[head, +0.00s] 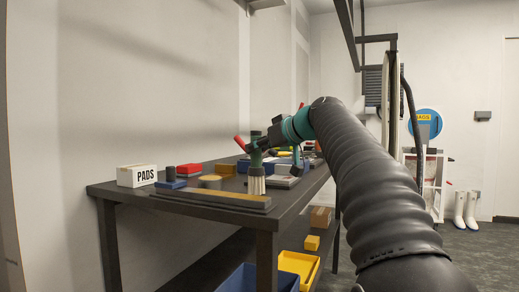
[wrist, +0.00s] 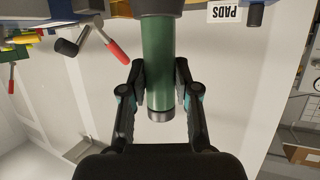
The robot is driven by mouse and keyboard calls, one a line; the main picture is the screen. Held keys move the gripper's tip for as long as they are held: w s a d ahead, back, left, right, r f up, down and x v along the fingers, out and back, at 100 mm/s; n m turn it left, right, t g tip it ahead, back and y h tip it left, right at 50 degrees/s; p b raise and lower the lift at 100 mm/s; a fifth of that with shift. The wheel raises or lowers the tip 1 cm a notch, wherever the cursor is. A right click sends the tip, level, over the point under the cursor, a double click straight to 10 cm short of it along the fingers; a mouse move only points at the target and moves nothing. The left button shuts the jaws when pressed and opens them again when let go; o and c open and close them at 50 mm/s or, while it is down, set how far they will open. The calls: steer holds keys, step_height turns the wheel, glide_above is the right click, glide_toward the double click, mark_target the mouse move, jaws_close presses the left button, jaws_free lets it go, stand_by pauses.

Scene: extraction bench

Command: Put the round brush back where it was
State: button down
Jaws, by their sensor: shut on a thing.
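The round brush (head: 256,185) has a green handle and pale bristles pointing down. It is upright over the near part of the dark bench (head: 292,204). My gripper (head: 258,156) is shut on its green handle. In the wrist view the green handle (wrist: 158,65), with a dark end cap, lies between the two fingers of my gripper (wrist: 160,88). The bristles are out of sight in the wrist view. In the head view they overlap the end of a long flat board (head: 205,200); I cannot tell whether they touch it.
A white PADS box (head: 137,176) stands at the bench's left corner. More tools crowd the bench behind my gripper. Blue (head: 256,279) and yellow bins (head: 299,268) sit below.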

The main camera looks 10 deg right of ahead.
steer(key=shift+f, duration=0.15)
steer(key=c, duration=0.8)
jaws_free()
steer(key=shift+c, duration=0.2)
steer(key=shift+s+d+r, duration=0.1)
steer(key=shift+s+r, duration=0.05)
steer(key=shift+r, duration=0.1)
steer(key=v, duration=1.1)
steer(key=shift+s+b, duration=0.35)
steer(key=shift+b, duration=0.05)
steer(key=shift+d, duration=0.1)
